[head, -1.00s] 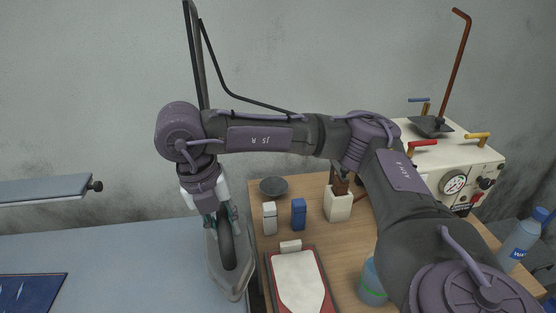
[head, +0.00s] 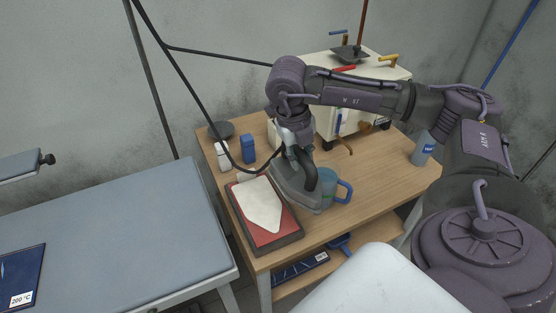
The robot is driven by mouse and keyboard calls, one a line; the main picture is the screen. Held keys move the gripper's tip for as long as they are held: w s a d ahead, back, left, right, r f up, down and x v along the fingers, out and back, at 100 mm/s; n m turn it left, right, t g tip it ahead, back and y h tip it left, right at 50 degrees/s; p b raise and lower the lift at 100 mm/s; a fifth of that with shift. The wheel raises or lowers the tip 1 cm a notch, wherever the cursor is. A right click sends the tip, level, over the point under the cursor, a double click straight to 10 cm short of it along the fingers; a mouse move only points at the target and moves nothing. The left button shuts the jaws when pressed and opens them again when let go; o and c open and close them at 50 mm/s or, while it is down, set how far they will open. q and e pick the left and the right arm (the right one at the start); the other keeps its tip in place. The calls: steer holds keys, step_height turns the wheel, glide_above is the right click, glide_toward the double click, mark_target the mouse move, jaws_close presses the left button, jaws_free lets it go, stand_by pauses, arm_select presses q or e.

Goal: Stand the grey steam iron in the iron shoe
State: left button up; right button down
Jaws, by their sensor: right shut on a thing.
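The grey steam iron (head: 290,187) is in the middle of the head view, over the wooden table, just right of a red, dark-edged tray. My right gripper (head: 303,160) is shut on its dark handle from above. The iron looks roughly level; I cannot tell whether its sole touches the table. A white, iron-shaped plate (head: 262,205) lies on the red tray (head: 283,228) and looks like the iron shoe. My left gripper is not in view.
A padded ironing board (head: 120,235) is left. On the table (head: 385,185) stand a blue box (head: 248,149), a white box (head: 222,156), a dark dish (head: 222,130), a white boiler (head: 345,62) and a bottle (head: 423,150). A black hose hangs beside the iron.

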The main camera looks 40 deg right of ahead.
steer(key=w+a+f+p, duration=0.5)
steer(key=w+a+f, duration=0.1)
steer(key=w+f, duration=0.4)
steer(key=shift+f, duration=0.3)
steer(key=shift+a+f, duration=0.1)
steer(key=c, duration=1.1)
jaws_free()
steer(key=shift+s+f, duration=0.1)
steer(key=shift+s, duration=0.1)
steer(key=shift+c, duration=0.2)
steer(key=shift+o, duration=1)
steer(key=shift+s, duration=0.1)
